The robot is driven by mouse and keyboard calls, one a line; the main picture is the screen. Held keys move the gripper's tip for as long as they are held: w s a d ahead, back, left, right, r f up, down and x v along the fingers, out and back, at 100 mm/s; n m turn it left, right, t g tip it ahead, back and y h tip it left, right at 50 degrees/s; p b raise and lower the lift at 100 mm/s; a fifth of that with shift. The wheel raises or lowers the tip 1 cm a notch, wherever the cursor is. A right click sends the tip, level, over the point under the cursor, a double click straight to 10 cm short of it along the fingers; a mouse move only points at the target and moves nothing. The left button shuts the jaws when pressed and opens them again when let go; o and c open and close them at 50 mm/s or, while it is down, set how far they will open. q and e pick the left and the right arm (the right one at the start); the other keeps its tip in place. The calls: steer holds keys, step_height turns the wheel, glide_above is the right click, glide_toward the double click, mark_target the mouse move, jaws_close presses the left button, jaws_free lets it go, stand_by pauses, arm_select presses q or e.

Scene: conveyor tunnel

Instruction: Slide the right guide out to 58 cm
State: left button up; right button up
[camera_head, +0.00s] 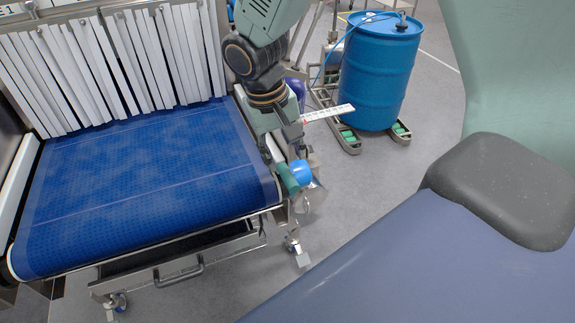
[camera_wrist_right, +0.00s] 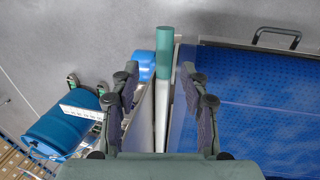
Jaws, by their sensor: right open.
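The right guide shows in the right wrist view as a narrow pale rail (camera_wrist_right: 162,118) along the belt's edge. A green cylinder (camera_wrist_right: 164,48) is at its end; it also shows in the head view (camera_head: 287,180). A blue rounded part (camera_wrist_right: 144,66) sits beside the cylinder. My right gripper (camera_wrist_right: 160,84) is open, with one finger on each side of the rail; I cannot tell whether they touch it. In the head view the right gripper (camera_head: 287,150) is at the belt's right edge and hides much of the guide. A white scale strip (camera_head: 328,113) sticks out to the right; its marks are unreadable.
The blue belt (camera_head: 140,175) is empty, with a white strip curtain (camera_head: 115,65) across its back. A blue drum (camera_head: 378,75) stands on a wheeled dolly to the right. A handle (camera_head: 180,275) is below the belt front. Grey floor lies open between.

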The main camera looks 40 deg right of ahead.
step_height(320, 180, up, 6)
steer(key=a, duration=0.1)
steer(key=shift+w+a, duration=0.15)
steer(key=shift+w, duration=0.05)
steer(key=shift+r, duration=0.1)
